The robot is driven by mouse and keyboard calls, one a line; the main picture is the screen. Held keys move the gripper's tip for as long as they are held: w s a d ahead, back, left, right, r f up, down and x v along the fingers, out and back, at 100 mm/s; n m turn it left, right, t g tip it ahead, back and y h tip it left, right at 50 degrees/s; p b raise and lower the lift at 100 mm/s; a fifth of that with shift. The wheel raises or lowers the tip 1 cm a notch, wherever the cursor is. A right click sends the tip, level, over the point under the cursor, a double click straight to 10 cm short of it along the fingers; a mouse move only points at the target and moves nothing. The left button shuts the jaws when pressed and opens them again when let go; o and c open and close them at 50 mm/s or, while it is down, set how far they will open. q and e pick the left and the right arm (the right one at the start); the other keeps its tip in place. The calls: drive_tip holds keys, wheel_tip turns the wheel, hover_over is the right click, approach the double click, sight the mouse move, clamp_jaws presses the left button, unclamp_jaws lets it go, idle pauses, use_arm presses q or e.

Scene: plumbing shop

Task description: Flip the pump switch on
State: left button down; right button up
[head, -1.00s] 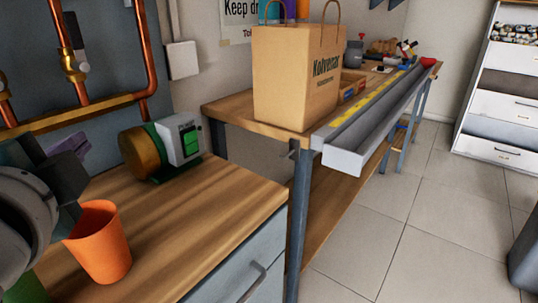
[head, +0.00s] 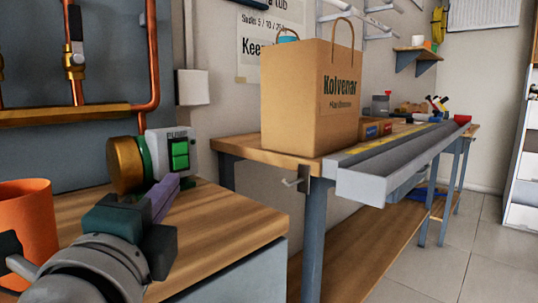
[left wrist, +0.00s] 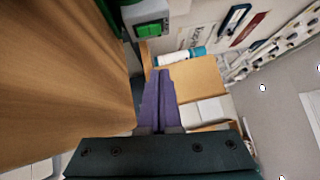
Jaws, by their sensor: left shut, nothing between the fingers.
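The pump (head: 126,165) sits on the wooden counter, with a brass-coloured end, a green body and a pale control box (head: 158,143). A green rocker switch (head: 179,154) is on the box's face; it also shows at the top of the left wrist view (left wrist: 149,30). I cannot tell which way the rocker is set. My left gripper (head: 172,184) has purple fingers, which are shut and empty. Their tips (left wrist: 160,73) are just below and in front of the switch in the head view, apparently apart from it. My right gripper is not in view.
An orange cup (head: 24,228) stands on the counter (head: 232,212) at left. Copper pipes (head: 150,60) run on the wall behind. To the right, a workbench (head: 225,147) holds a paper bag (head: 300,100) and a grey gutter (head: 385,170). The floor (head: 430,270) at right is clear.

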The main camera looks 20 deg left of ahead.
use_arm(q)
drive_tip(key=shift+w, duration=0.15)
approach(186, 145)
drive_tip(key=w, duration=0.1)
drive_tip(key=w+d, duration=0.1)
drive_tip(key=w, duration=0.1)
drive_tip(key=shift+d, duration=0.35)
drive_tip(key=w+a, duration=0.2)
drive_tip(key=a, duration=0.1)
drive_tip(key=shift+r, duration=0.2)
drive_tip(key=shift+w+a, duration=0.15)
drive_tip(key=shift+a, duration=0.3)
